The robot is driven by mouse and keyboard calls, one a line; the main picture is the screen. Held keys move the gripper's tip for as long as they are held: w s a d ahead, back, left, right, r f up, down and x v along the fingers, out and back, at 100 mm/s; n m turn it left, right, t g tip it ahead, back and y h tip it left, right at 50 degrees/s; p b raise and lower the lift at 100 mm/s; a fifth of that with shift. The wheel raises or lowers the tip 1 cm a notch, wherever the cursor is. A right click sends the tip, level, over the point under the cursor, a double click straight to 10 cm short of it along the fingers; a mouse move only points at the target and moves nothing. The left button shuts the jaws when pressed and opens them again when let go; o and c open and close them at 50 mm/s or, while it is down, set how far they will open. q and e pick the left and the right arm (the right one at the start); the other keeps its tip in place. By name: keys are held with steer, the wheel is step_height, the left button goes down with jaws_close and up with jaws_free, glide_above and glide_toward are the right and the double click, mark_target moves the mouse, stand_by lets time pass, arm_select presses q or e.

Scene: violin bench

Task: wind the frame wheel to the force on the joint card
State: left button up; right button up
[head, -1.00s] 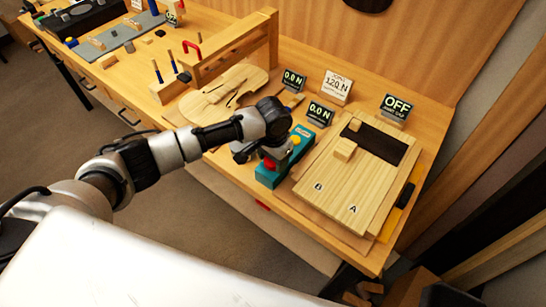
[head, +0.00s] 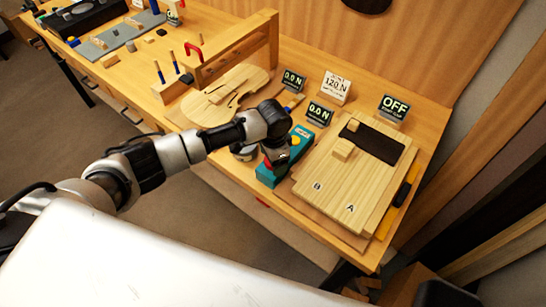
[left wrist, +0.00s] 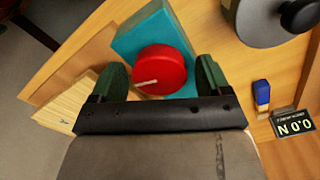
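A red round wheel with a pale pointer line (left wrist: 160,70) sits on a teal block (left wrist: 142,32). The block (head: 300,147) also shows in the head view, beside the wooden boards; the wheel is mostly hidden there by my arm. My left gripper (left wrist: 160,78) is open, its two green fingers either side of the wheel with gaps showing. The white card (head: 336,87) reads 120 N. One small display (head: 292,80) reads 0.0 N, and so does another (head: 319,114). My right gripper is not in view.
Wooden boards marked A and B (head: 335,195) lie right of the block, with an OFF sign (head: 395,107) behind. A grey pot with a black knob (left wrist: 262,18) stands close to the block.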

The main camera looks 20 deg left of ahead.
arm_select(q)
step_height(320, 180, up, 11)
steer(key=shift+f+b, duration=0.1)
steer(key=shift+b, duration=0.75)
stand_by(1.1)
